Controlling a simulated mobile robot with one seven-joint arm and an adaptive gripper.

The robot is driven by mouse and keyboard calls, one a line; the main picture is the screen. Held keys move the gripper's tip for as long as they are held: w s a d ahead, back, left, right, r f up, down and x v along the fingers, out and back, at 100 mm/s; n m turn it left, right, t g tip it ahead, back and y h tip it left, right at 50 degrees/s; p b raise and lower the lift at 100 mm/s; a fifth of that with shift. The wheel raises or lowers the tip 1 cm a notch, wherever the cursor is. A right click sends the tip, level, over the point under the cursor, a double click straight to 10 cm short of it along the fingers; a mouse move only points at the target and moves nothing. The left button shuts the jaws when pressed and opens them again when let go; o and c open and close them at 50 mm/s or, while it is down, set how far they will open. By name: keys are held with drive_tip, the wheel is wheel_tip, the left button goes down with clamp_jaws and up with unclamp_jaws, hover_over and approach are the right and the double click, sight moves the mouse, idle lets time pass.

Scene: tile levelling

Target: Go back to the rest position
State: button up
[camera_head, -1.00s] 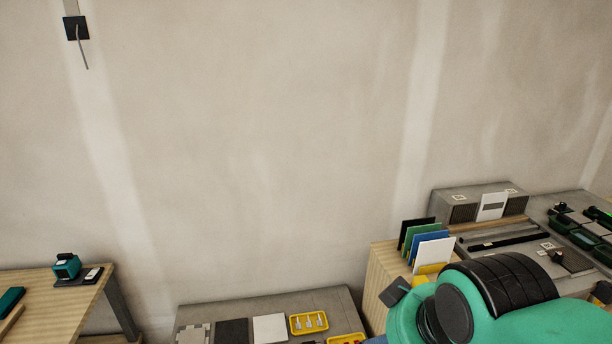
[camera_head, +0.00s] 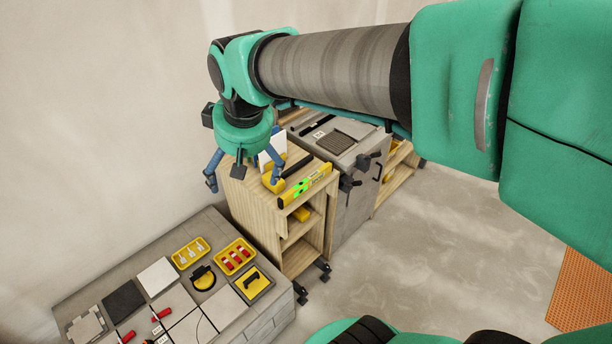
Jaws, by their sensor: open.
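My gripper (camera_head: 244,181) hangs down from my teal and grey arm in the head view. Its two blue fingers are spread wide apart and nothing shows between them. It appears over or in front of the wooden cart (camera_head: 255,213), near a yellow spirit level (camera_head: 305,186) on the cart top. I cannot tell its exact height above the cart. My arm crosses the upper right of the view and hides part of the area behind it.
A low grey platform (camera_head: 72,300) at lower left bears tiles, two yellow trays (camera_head: 191,252) and tools. A white panel (camera_head: 272,150) stands on the cart behind my gripper. A grey workbench (camera_head: 355,190) adjoins the cart. Grey floor (camera_head: 430,250) is clear at right, beside an orange perforated mat (camera_head: 585,300).

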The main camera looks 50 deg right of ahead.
drive_tip(key=w+d+g+p, duration=0.2)
drive_tip(key=w+d+p, duration=0.45)
drive_tip(key=d, duration=0.55)
drive_tip(key=w+d+g+p, duration=0.1)
drive_tip(key=w+d+p, duration=0.55)
drive_tip(key=d, duration=0.65)
drive_tip(key=w+d+f+g+p, duration=0.1)
drive_tip(key=d+f+p, duration=0.3)
drive_tip(key=d, duration=0.6)
wheel_tip(320, 180, down, 2)
drive_tip(key=shift+d+f+y, duration=0.15)
drive_tip(key=shift+f+y, duration=0.05)
drive_tip(key=shift+y, duration=0.2)
drive_tip(key=shift+f, duration=0.1)
wheel_tip(320, 180, down, 10)
drive_tip(key=b, duration=0.4)
drive_tip(key=shift+b, duration=0.35)
drive_tip(key=shift+r, duration=0.2)
wheel_tip(320, 180, up, 10)
drive_tip(key=p, duration=0.5)
drive_tip(key=shift+f, duration=0.1)
